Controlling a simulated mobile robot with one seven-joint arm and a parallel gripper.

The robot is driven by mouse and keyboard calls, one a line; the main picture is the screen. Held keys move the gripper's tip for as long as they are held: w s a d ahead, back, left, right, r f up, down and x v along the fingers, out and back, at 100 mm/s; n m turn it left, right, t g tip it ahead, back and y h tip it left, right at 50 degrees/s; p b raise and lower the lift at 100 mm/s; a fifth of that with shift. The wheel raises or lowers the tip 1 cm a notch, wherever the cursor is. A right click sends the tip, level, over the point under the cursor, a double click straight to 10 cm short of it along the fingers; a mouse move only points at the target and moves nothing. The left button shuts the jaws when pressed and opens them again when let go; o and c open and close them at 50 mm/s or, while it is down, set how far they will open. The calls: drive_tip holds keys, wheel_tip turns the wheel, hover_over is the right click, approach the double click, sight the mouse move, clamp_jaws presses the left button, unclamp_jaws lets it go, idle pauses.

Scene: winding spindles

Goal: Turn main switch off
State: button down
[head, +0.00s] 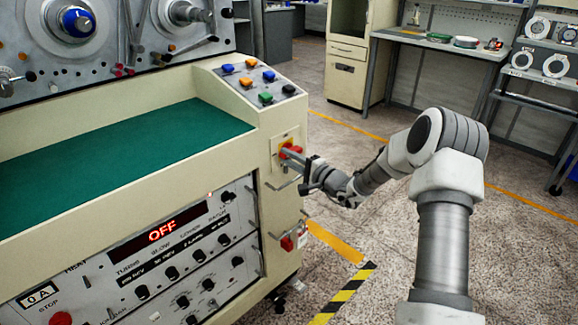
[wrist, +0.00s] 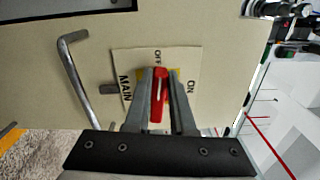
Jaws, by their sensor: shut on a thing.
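The main switch has a red handle (head: 288,150) on a yellow plate, mounted on the end panel of the cream machine. In the wrist view the red handle (wrist: 159,96) stands upright in the picture, in line with the word OFF at the top of the label plate (wrist: 124,64). ON is at the right of that plate and MAIN at the left. My gripper (wrist: 162,73) is shut on the handle, one finger on each side. In the head view my gripper (head: 301,160) reaches the switch from the right. The red display (head: 162,231) reads OFF.
A bent metal bar handle (wrist: 76,75) sticks out beside the switch. Below the switch is another red part (head: 287,243) on the panel. Coloured push buttons (head: 247,82) are on top. The floor to the right is open, with a workbench (head: 440,43) behind.

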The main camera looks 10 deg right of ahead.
drive_tip(key=shift+f+n+b, duration=0.3)
drive_tip(key=shift+n+b, duration=0.3)
drive_tip(key=shift+b, duration=0.15)
drive_tip(key=shift+r, duration=0.1)
drive_tip(key=c, duration=0.8)
unclamp_jaws()
drive_tip(key=shift+o, duration=0.2)
drive_tip(key=p+v, duration=0.2)
drive_tip(key=v, duration=1.5)
drive_tip(key=shift+s+d+p, duration=0.15)
drive_tip(key=shift+s+p, duration=0.05)
drive_tip(key=shift+p, duration=0.15)
drive_tip(key=shift+r, duration=0.1)
